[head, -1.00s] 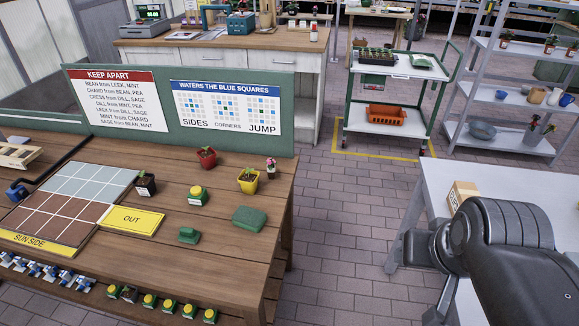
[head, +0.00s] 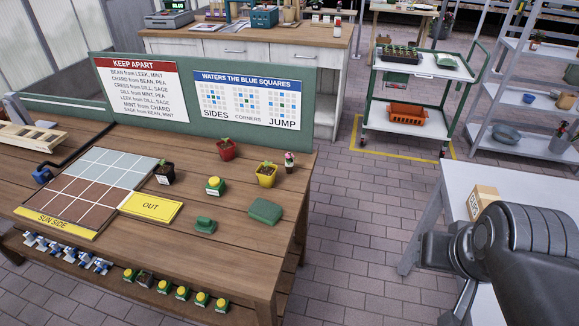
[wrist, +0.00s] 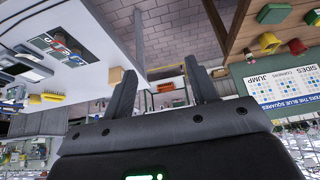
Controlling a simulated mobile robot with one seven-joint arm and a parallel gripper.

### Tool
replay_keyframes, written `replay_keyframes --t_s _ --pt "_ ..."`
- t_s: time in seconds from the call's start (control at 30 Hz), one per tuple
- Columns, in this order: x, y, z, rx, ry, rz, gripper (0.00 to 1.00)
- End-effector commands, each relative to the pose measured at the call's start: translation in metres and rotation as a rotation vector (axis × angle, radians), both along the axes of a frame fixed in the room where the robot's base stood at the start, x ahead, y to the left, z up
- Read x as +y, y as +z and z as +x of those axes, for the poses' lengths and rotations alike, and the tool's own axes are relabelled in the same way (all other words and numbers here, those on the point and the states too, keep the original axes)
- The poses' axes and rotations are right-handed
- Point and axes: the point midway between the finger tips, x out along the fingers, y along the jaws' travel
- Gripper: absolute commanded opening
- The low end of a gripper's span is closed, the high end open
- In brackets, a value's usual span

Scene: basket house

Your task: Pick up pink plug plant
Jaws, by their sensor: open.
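The pink plug plant (head: 289,161) is a small dark pot with a pink flower. It stands upright at the back right edge of the wooden bench (head: 250,230), just right of a yellow pot (head: 266,175). It also shows upside down at the right of the wrist view (wrist: 297,47). My gripper (wrist: 163,80) is open and empty in the wrist view, its fingers wide apart. It is well away from the plant. In the head view my arm is at the lower right, and the fingers are not visible there.
A red pot (head: 227,150), a black pot (head: 164,173) and a green block (head: 265,211) share the bench. A green board (head: 190,120) stands behind. A white table (head: 440,215) with a cardboard box (head: 482,201) is at right. Brick floor lies clear between.

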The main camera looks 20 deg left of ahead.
Motion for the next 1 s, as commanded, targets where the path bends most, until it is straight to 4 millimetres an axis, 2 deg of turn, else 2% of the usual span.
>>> replay_keyframes --t_s 0.23,0.37,0.47,0.73,1.0 --pt "0.001 0.001 0.003 0.0 0.002 0.001 0.53" --pt "0.005 0.008 0.02 0.004 0.009 0.008 0.53" --pt "0.011 0.017 0.047 0.006 0.016 0.017 0.53" --pt "0.042 0.033 0.137 0.01 0.038 0.039 0.53" --pt "0.089 0.024 0.227 0.012 0.059 0.049 0.53"
